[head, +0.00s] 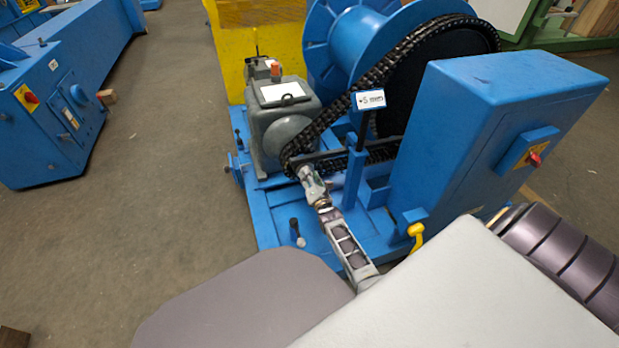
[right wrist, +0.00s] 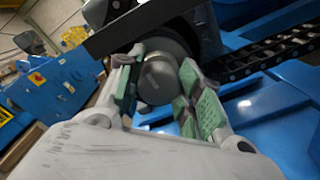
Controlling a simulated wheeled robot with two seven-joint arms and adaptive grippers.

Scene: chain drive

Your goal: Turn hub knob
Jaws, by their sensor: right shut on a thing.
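The hub knob (right wrist: 158,82) is a round grey knob in the middle of the right wrist view. My right gripper (right wrist: 163,68) has its green-padded fingers on both sides of it and is shut on it. In the head view my right gripper (head: 309,180) reaches the lower front end of the black chain (head: 330,114), beside the grey gearbox (head: 276,139). There the gripper hides the knob. The chain runs up and right around a large dark wheel (head: 430,75). My left gripper is not in view.
A blue cabinet (head: 480,125) with a red switch stands close on the right. A blue post (head: 355,178) and a dark bar are beside the gripper. A small black-topped lever (head: 296,232) stands on the blue base. Open floor (head: 165,140) lies to the left.

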